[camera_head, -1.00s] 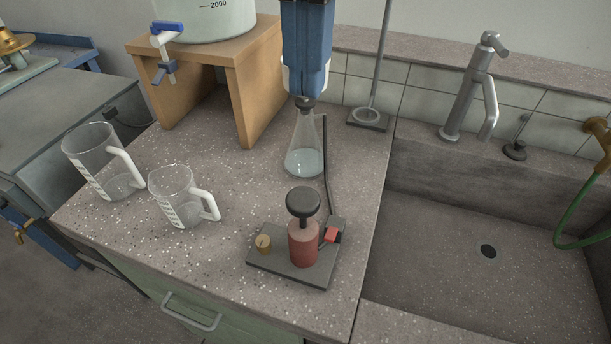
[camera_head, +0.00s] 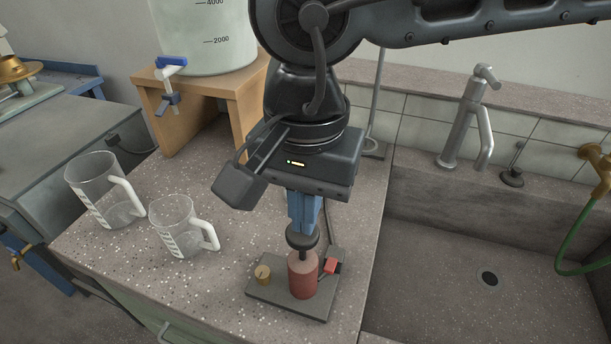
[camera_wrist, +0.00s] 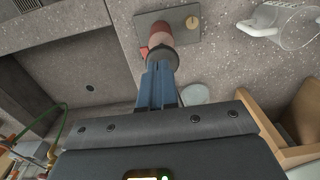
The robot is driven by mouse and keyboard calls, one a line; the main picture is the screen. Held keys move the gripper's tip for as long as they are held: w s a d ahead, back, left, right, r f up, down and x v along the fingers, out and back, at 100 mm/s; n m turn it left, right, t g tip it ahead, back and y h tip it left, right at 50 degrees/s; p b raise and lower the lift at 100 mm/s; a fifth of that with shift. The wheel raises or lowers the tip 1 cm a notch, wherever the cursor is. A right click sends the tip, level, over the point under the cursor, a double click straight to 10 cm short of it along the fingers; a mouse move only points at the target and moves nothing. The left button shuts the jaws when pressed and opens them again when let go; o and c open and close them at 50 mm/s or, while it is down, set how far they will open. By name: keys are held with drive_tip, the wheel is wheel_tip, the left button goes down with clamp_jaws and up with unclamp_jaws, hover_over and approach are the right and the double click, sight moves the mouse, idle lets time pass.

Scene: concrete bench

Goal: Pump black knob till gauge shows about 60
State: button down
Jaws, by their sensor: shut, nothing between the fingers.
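A small hand pump with a red cylinder (camera_head: 303,278) and a round black knob (camera_head: 302,238) on a short rod stands on a dark base plate (camera_head: 285,299). The knob is up, with some rod showing below it. My gripper (camera_head: 304,227) is shut and empty, its blue fingers pointing down onto the knob's top. Whether they touch it, I cannot tell. No gauge face or reading can be made out.
The plate also bears a brass knob (camera_head: 263,274) and a red block (camera_head: 332,266). Two measuring jugs, one large (camera_head: 95,190) and one smaller (camera_head: 178,228), stand left. A sink (camera_head: 480,240) lies right. My arm hides the flask in the head view.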

sight(306, 239)
drive_tip(key=shift+f, duration=0.4)
wheel_tip(306, 239, down, 4)
drive_tip(key=b, duration=0.4)
drive_tip(key=shift+f, duration=0.1)
drive_tip(key=shift+s, duration=0.1)
